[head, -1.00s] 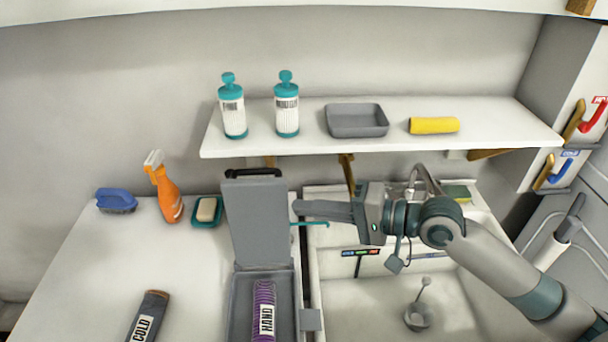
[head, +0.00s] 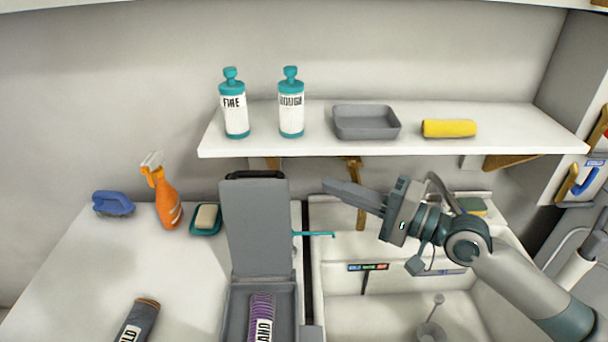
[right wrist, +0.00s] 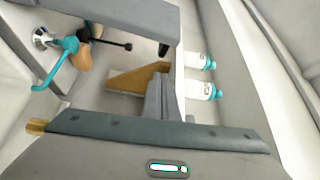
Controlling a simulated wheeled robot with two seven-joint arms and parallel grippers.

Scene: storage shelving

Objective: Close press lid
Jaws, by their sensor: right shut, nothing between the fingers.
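The grey press stands on the counter in the head view with its lid (head: 256,225) raised upright and a dark handle (head: 255,176) along the lid's top edge. A purple ribbed roll (head: 262,318) with a label lies in the press base (head: 236,308). My right gripper (head: 328,187) is shut and empty. It is to the right of the lid, near the height of its upper part, apart from it. In the right wrist view the shut fingers (right wrist: 158,100) show in front of the shelf bracket. My left gripper is not in view.
A white shelf (head: 300,146) with two bottles (head: 291,105), a grey tray (head: 366,136) and a yellow roll (head: 449,128) is above and behind. A teal faucet (head: 315,234) projects right of the lid. A sink (head: 400,310) lies at right. A spray bottle (head: 167,202) stands left.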

